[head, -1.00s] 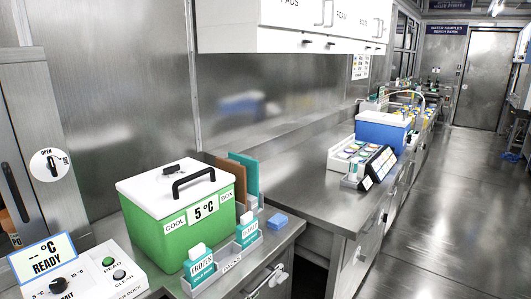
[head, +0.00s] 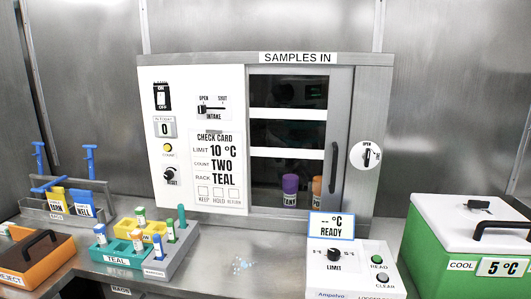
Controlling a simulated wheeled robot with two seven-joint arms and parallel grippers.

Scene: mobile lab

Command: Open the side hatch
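A metal-framed hatch under the sign "SAMPLES IN" (head: 298,57) is set in the wall unit. Its dark window (head: 287,135) is crossed by white bars, and its frame carries a dark vertical handle (head: 334,158) at the right. The hatch looks shut. A purple-capped container (head: 290,189) and an orange container (head: 316,190), partly hidden by the frame, stand low behind the window. A round white dial (head: 366,155) marked "OPEN" with a black knob sits on the metal right of the hatch. Neither gripper is in view.
A white panel (head: 195,140) with switches and a check card is left of the window. A display reading "READY" (head: 332,226) and a control box (head: 350,270) stand in front. A green cool box (head: 470,235) is right; tube racks (head: 145,250) and an orange reject bin (head: 35,260) are left.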

